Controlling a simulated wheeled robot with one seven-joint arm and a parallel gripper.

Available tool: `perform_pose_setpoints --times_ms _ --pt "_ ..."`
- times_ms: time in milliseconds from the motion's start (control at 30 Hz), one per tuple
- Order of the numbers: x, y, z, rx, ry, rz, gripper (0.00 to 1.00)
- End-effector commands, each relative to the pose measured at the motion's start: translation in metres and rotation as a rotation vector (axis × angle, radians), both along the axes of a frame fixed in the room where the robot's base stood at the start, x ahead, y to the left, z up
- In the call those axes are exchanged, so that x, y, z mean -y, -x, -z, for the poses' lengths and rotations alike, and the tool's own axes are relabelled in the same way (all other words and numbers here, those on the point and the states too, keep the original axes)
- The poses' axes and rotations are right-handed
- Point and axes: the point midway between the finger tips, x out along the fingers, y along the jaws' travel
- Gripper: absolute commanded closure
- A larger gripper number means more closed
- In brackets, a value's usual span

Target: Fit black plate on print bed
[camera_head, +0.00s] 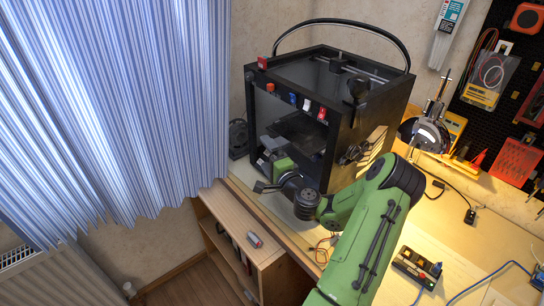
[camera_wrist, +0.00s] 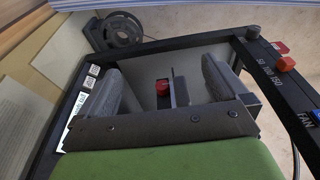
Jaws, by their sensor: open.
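The black box-framed 3D printer (camera_head: 335,115) stands on the bench with its front facing left. Inside it a dark flat surface (camera_head: 298,127) shows, apparently the print bed; I cannot tell whether the black plate lies on it. I cannot pick out a separate black plate in either view. My gripper (camera_wrist: 157,82) is open, its two grey fingers wide apart with nothing held between them. It is at the lower front of the printer, by the front opening. Beyond the fingers, inside the printer, a red knob (camera_wrist: 162,87) and a thin upright dark piece show.
A black spool (camera_head: 238,138) stands left of the printer, against the wall. Coloured switches line the printer's upper front frame. A wooden shelf unit (camera_head: 240,235) stands below, with a small red and grey item on top. A lamp, tools and cables occupy the right of the bench.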

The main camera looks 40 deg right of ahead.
Motion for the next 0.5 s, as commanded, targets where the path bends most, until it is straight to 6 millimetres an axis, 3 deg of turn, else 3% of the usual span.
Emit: perform_pose_setpoints --times_ms 500 --pt "-0.03 -0.003 0.001 0.0 0.0 -0.001 0.0"
